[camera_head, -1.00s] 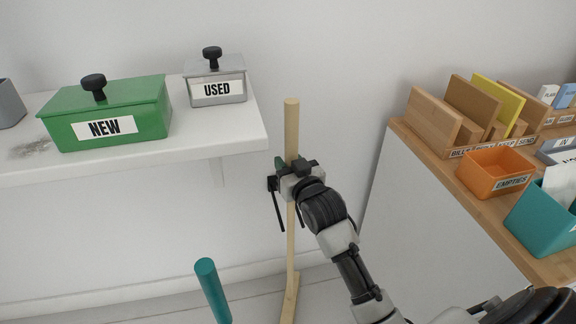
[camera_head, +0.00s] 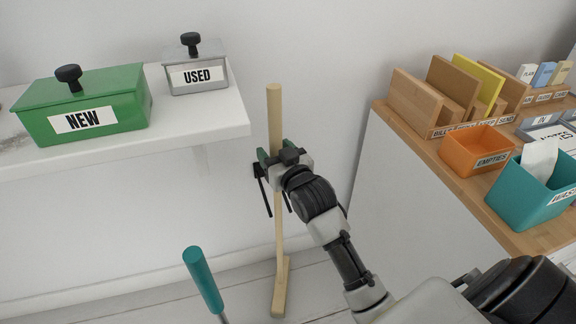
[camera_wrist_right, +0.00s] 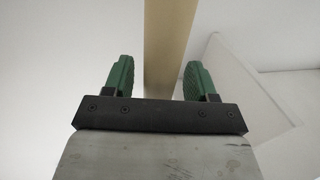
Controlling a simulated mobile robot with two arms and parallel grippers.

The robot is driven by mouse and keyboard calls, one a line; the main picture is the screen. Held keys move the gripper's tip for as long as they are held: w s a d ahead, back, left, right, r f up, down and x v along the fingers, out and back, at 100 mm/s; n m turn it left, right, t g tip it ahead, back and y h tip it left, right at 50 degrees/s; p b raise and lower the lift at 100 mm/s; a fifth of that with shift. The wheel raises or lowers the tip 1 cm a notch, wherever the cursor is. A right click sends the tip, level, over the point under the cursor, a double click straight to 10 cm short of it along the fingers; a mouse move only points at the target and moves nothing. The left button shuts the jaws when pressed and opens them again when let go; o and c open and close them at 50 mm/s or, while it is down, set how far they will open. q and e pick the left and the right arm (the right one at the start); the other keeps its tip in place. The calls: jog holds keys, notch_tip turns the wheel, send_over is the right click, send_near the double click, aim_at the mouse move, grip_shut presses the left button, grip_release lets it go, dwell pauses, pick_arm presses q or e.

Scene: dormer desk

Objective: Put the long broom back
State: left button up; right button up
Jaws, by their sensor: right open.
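A tall pale wooden pole (camera_head: 274,112) stands upright beside the shelf, with a wooden bar at its foot on the floor. It looks like the long broom, but no bristles show. My right gripper (camera_head: 270,160) is at its upper part, below the top end. In the right wrist view the pole (camera_wrist_right: 168,45) runs between the two green fingertips of my open right gripper (camera_wrist_right: 158,80), with a gap on each side. A teal handle (camera_head: 203,280) on a thin grey shaft leans in front, its lower end cut off. My left gripper is not in view.
A white shelf (camera_head: 190,126) at left carries a green box (camera_head: 118,98) marked NEW and a grey box (camera_head: 197,77) marked USED. At right a wood-topped cabinet (camera_head: 400,185) holds an orange bin (camera_head: 478,150), a teal bin (camera_head: 530,200) and wooden dividers. Floor shows around the pole's foot.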

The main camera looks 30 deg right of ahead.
jog(key=s+p, duration=0.2)
jog(key=s, duration=0.8)
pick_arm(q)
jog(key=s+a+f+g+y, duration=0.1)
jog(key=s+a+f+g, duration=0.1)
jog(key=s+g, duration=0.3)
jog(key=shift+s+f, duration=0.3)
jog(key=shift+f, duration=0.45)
pick_arm(e)
jog(key=s+a+f+n+g+y, duration=0.1)
jog(key=s+a+f+g, duration=0.3)
jog(key=s, duration=0.4)
jog(key=s+a+f+n+g+y, duration=0.1)
jog(key=s+a+f+g, duration=0.4)
jog(key=s+f+g, duration=0.2)
jog(key=shift+s+f+n, duration=0.4)
jog(key=shift+s+f, duration=0.4)
jog(key=shift+s, duration=0.05)
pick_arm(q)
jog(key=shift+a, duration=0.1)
